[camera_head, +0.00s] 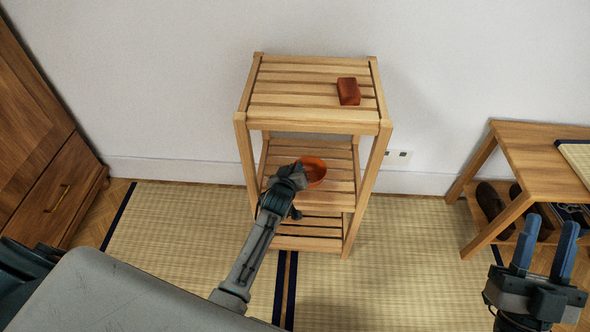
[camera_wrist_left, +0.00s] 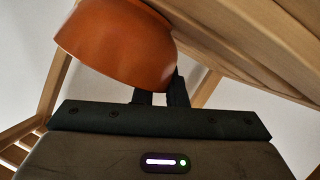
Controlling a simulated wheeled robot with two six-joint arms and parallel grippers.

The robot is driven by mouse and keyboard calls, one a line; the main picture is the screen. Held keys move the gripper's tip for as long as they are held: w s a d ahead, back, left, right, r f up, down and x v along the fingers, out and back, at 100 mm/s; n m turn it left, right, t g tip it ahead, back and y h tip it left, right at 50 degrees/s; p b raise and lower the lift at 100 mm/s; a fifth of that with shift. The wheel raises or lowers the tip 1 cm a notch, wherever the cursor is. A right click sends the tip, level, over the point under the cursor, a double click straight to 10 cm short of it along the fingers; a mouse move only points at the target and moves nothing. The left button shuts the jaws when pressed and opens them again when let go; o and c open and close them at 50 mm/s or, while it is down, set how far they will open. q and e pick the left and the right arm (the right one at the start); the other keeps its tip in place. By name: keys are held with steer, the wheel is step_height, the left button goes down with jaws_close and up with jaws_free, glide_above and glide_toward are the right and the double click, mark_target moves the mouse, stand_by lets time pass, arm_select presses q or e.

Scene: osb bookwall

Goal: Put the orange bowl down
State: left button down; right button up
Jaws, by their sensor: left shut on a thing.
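The orange bowl (camera_head: 313,170) is at the middle level of a slatted wooden shelf unit (camera_head: 314,121). My left gripper (camera_head: 296,178) reaches in from the front and is shut on the bowl's near left side. In the left wrist view the bowl (camera_wrist_left: 118,44) hangs in front of the dark fingers (camera_wrist_left: 160,92), which pinch its edge. The bowl is close to the middle shelf's slats; I cannot tell whether it touches them. My right gripper (camera_head: 544,246) is open and empty at the lower right, away from the shelf.
A red-brown block (camera_head: 348,91) lies on the top shelf at the right, above the bowl. A wooden bench (camera_head: 540,160) with shoes (camera_head: 493,203) under it stands at the right. A wooden cabinet (camera_head: 40,130) is at the left. Tatami floor lies between.

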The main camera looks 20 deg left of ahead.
arm_select(q)
steer(key=c, duration=1.5)
jaws_free()
steer(key=shift+f, duration=0.1)
arm_select(e)
steer(key=shift+s+r+t, duration=0.2)
steer(key=shift+r+t, duration=0.1)
steer(key=shift+r, duration=0.1)
